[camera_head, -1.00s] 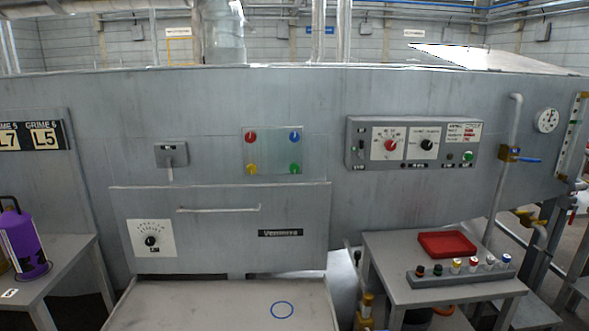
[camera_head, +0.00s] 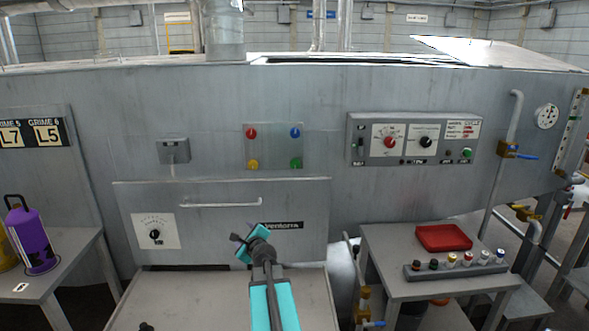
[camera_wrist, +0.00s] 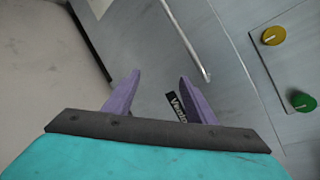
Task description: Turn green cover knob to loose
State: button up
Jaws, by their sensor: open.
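The green cover knob (camera_head: 296,163) sits at the lower right corner of a clear cover plate (camera_head: 273,147) on the grey wall panel. Red (camera_head: 252,133), blue (camera_head: 295,132) and yellow (camera_head: 253,163) knobs hold its other corners. In the wrist view the green knob (camera_wrist: 304,102) shows at the right edge, with a pale line across its face. My gripper (camera_wrist: 160,82) is open and empty. Its two purple fingers stand apart, to the left of the green knob and clear of it.
A hinged-looking door with a bar handle (camera_head: 220,204) and a dial (camera_head: 155,233) lies below the plate. A control box (camera_head: 414,138) is to the right. A side table holds a red tray (camera_head: 443,238) and small knobs. The space before the plate is clear.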

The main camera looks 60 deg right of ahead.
jog(key=s+d+r+m+h, duration=0.3)
jog(key=s+d+r+m, duration=0.25)
jog(key=d+r, duration=0.4)
jog(key=m+g+h+p, duration=0.1)
jog(key=m+h+p, duration=0.1)
jog(key=m+h, duration=0.25)
send_near(295, 164)
jog(key=v, duration=0.5)
jog(key=shift+s+r+y, duration=0.15)
jog(key=shift+r+y, duration=0.2)
jog(key=shift+r, duration=0.2)
jog(key=shift+x, duration=6.85)
jog(key=shift+f, duration=0.15)
